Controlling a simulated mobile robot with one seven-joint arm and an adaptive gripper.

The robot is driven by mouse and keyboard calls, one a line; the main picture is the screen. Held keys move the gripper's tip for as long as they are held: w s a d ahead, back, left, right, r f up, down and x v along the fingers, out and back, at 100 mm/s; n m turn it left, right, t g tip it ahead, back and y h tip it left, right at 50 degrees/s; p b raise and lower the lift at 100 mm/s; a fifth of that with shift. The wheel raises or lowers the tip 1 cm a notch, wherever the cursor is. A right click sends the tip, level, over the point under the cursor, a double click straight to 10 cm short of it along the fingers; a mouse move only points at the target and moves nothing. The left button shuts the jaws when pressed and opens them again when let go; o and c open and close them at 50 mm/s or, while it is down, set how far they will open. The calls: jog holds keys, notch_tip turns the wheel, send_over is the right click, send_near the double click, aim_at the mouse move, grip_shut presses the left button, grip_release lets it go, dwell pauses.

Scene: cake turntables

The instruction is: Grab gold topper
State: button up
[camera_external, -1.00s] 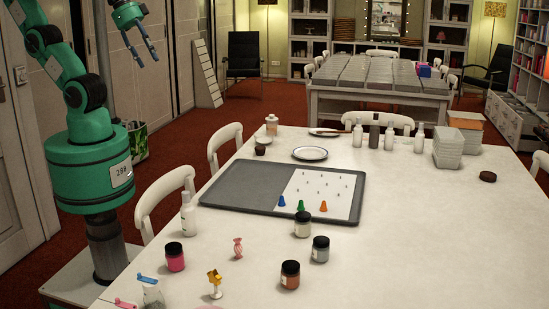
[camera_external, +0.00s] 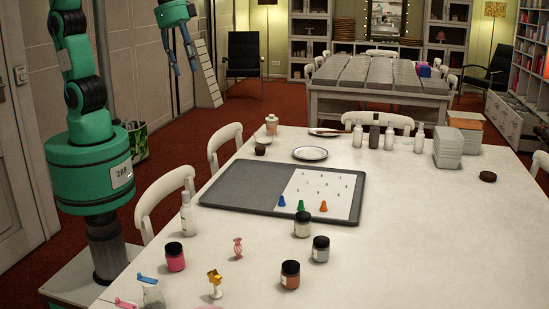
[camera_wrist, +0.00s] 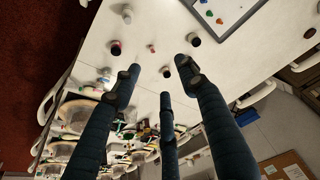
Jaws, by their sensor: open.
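The gold topper (camera_external: 215,279) stands upright on a small pale base near the front of the white table. A pink jar (camera_external: 175,257) and a pink twisted topper (camera_external: 237,248) stand behind it. My gripper (camera_external: 186,69) hangs with its fingers down and spread, empty. In the external view it is high up and left of the table, far from the gold topper. In the wrist view the three dark fingers (camera_wrist: 158,76) are apart with nothing between them. I cannot pick out the gold topper for certain there.
A grey tray (camera_external: 235,195) with blue, green and orange cones lies mid-table. Cream, grey and brown jars (camera_external: 290,275) stand right of the topper. A white spray bottle (camera_external: 187,215) stands at the left edge near white chairs (camera_external: 165,200).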

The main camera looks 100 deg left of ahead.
jog(key=w+d+f+g, duration=0.1)
jog(key=w+d+f, duration=0.5)
jog(key=w+d, duration=0.25)
jog(key=m+g, duration=0.3)
send_over(213, 271)
notch_tip(213, 271, down, 28)
jog(key=shift+s+f+y+b, duration=0.1)
jog(key=shift+f+y+b, duration=0.05)
jog(key=shift+y+b, duration=0.25)
jog(key=shift+f+b, duration=0.65)
jog(key=shift+f, duration=3.6)
jog(key=shift+f, duration=0.15)
jog(key=shift+f+b, duration=0.65)
jog(key=shift+f, duration=1.85)
